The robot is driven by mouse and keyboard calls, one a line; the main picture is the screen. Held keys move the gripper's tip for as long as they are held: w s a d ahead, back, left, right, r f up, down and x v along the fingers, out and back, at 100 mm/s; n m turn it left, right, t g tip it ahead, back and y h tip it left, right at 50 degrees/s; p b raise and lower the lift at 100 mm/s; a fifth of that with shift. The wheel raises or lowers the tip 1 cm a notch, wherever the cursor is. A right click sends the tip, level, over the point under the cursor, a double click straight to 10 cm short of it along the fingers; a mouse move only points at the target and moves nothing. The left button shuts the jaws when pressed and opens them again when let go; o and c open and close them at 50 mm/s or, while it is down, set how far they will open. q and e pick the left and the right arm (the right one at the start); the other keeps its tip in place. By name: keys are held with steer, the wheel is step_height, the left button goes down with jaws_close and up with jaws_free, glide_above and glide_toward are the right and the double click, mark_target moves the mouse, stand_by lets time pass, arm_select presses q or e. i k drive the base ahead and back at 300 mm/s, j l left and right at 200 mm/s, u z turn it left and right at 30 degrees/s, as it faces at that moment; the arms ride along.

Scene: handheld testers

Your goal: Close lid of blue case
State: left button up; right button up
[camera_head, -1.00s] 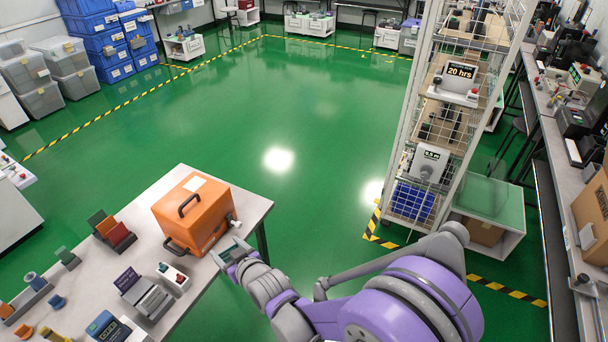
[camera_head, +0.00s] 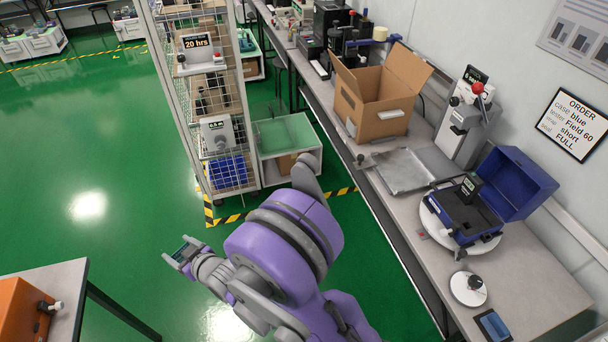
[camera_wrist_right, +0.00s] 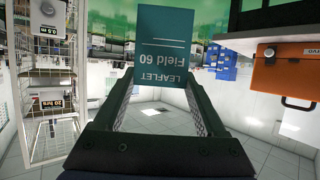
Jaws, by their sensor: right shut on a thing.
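The blue case (camera_head: 460,216) stands on a round white turntable (camera_head: 430,225) on the right-hand bench. Its lid (camera_head: 522,182) is open and tilted back toward the wall. A dark device (camera_head: 470,187) with a small label sits in the case. My right gripper (camera_head: 182,253) is over the green floor, well left of the bench and apart from the case. In the right wrist view it is shut on a teal leaflet (camera_wrist_right: 170,45) reading "Field 60", held at the fingertips. My left gripper is not in view.
A round white piece with a knob (camera_head: 468,289) lies before the case. A wire rack (camera_head: 200,85) stands ahead. An orange case (camera_head: 20,308) is at left.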

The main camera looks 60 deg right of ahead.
mark_target(481, 223)
steer(key=z, duration=1.55)
steer(key=i+z, duration=0.1)
steer(key=z, duration=0.9)
steer(key=i+j+z, duration=0.15)
steer(key=z, duration=0.35)
steer(key=i+j+z, duration=0.1)
steer(key=z, duration=0.3)
steer(key=j+z, duration=0.2)
steer(key=z, duration=0.2)
steer(key=i+j+z, duration=0.1)
steer(key=z, duration=0.3)
steer(key=j+z, duration=0.25)
steer(key=j, duration=0.25)
steer(key=j+z, duration=0.3)
steer(key=j, duration=0.15)
steer(key=k, duration=0.05)
